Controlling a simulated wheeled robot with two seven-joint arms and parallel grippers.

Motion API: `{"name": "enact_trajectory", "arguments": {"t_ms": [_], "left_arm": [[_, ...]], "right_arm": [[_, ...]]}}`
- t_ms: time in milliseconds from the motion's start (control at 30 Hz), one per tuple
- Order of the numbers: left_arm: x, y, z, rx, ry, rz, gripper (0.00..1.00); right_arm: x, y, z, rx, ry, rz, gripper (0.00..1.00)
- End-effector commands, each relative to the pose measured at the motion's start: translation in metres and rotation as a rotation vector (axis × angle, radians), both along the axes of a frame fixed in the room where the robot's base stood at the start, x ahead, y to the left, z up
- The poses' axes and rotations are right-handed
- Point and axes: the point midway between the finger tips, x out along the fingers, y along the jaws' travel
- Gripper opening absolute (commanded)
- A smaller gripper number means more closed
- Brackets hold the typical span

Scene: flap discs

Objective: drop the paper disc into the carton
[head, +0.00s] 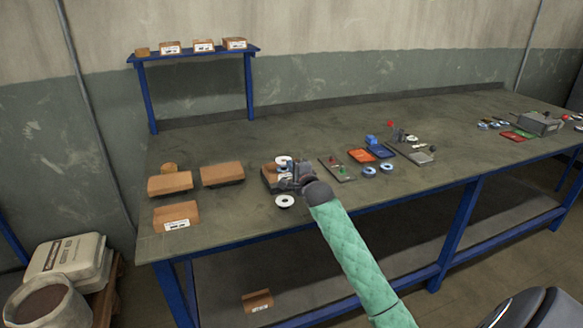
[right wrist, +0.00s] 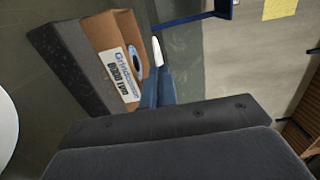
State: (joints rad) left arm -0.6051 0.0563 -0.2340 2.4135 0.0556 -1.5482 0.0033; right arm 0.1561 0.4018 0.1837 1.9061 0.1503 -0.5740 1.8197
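The open brown carton (head: 270,184) stands on the bench near its front edge. In the right wrist view the carton (right wrist: 102,30) shows its printed white label and a blue-and-white disc (right wrist: 135,56) inside. My right gripper (head: 289,172) is above the carton, at its right side. In the right wrist view its blue fingers (right wrist: 157,72) are shut on a thin white disc (right wrist: 157,51), seen edge-on, beside the carton's opening. The held disc shows in the head view (head: 284,160) as white with a dark centre. My left gripper is not in view.
A loose white disc (head: 285,201) lies in front of the carton. Brown cartons (head: 222,174) stand to the left. A dark plate (head: 337,168) with small parts, trays (head: 361,156) and more discs (head: 369,171) lie to the right. A blue shelf (head: 192,54) stands behind.

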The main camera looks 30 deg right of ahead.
Motion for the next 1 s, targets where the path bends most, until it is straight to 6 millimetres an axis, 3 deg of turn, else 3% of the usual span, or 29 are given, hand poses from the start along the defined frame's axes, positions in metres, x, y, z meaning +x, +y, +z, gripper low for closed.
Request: {"name": "enact_trajectory", "arguments": {"t_ms": [1000], "left_arm": [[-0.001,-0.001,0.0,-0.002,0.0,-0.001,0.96]], "right_arm": [[0.0,0.001,-0.013,0.0,0.0,0.0,0.0]]}}
